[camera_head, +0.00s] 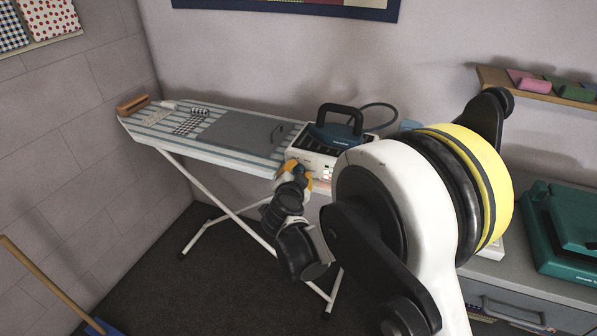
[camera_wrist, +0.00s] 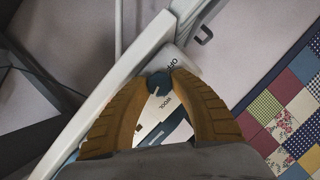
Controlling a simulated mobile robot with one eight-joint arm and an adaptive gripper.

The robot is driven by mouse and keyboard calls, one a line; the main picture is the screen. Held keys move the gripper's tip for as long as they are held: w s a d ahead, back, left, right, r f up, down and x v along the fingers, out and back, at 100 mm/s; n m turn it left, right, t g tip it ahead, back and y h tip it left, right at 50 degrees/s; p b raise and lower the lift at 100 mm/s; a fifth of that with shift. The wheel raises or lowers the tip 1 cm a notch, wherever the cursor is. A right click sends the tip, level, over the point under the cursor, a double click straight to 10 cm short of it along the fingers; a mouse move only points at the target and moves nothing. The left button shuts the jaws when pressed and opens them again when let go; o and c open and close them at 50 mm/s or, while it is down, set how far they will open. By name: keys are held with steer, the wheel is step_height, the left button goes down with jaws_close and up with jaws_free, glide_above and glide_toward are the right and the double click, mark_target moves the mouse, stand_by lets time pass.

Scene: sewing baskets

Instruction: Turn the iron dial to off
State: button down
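The iron (camera_head: 338,132), dark blue with a black handle, rests on a white base unit (camera_head: 312,160) at the right end of the ironing board. My gripper (camera_head: 298,167) is at the front of that unit, with orange-yellow fingers. In the wrist view the round dark blue dial (camera_wrist: 159,84) sits between my two fingertips (camera_wrist: 160,80), which appear to touch its sides. A small light mark shows on the dial's lower left. The lettering "OFF" is printed above right of the dial and "WOOL" below right; other lettering is hidden by my fingers.
The striped ironing board (camera_head: 225,133) carries a grey plate and small items at its left end. A grey cabinet (camera_head: 560,292) with a green case (camera_head: 570,232) stands at right. A wall shelf (camera_head: 535,88) holds colored items. Floor left of the board is mostly clear.

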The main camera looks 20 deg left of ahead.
stand_by(0.4)
steer(key=shift+a+n+h+p, duration=0.1)
steer(key=shift+n+h+p, duration=0.3)
steer(key=shift+n+h, duration=0.6)
steer(key=n+h, duration=0.1)
steer(key=n, duration=0.2)
steer(key=shift+g+h, duration=0.4)
steer(key=n+h, duration=0.2)
steer(key=n, duration=0.1)
steer(key=shift+a, duration=0.1)
steer(key=shift+n+h, duration=0.8)
steer(key=shift+n, duration=0.4)
steer(key=c, duration=1.4)
jaws_free()
steer(key=shift+o, duration=0.2)
